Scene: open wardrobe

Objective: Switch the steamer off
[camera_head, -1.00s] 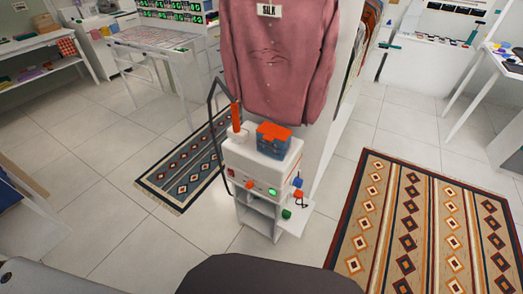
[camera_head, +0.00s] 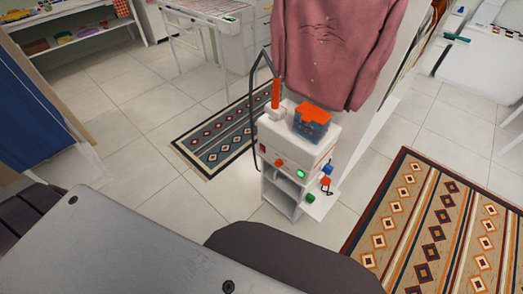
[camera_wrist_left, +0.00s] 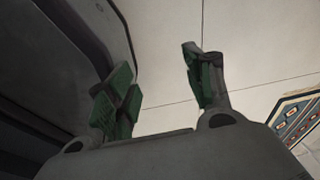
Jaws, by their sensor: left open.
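The steamer (camera_head: 296,152) is a white box unit on a small white stand. Its front shows a red element at the left, an orange knob (camera_head: 280,163) and a lit green light (camera_head: 301,174). A blue tank with an orange lid (camera_head: 313,121) and an upright orange-handled steam head (camera_head: 275,94) are on top. My left gripper (camera_wrist_left: 160,90) is open and empty over the floor in the left wrist view, apart from the steamer. Its fingers are not visible in the head view, where part of my arm fills the lower left. My right gripper is not in view.
A pink shirt (camera_head: 340,40) hangs behind the steamer. Small blue, red and green items are on a low side shelf (camera_head: 320,204). Patterned rugs lie behind (camera_head: 215,143) and at the right (camera_head: 430,235). A blue curtain (camera_head: 35,110) is at the left. Tiled floor (camera_head: 130,140) is clear left of the steamer.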

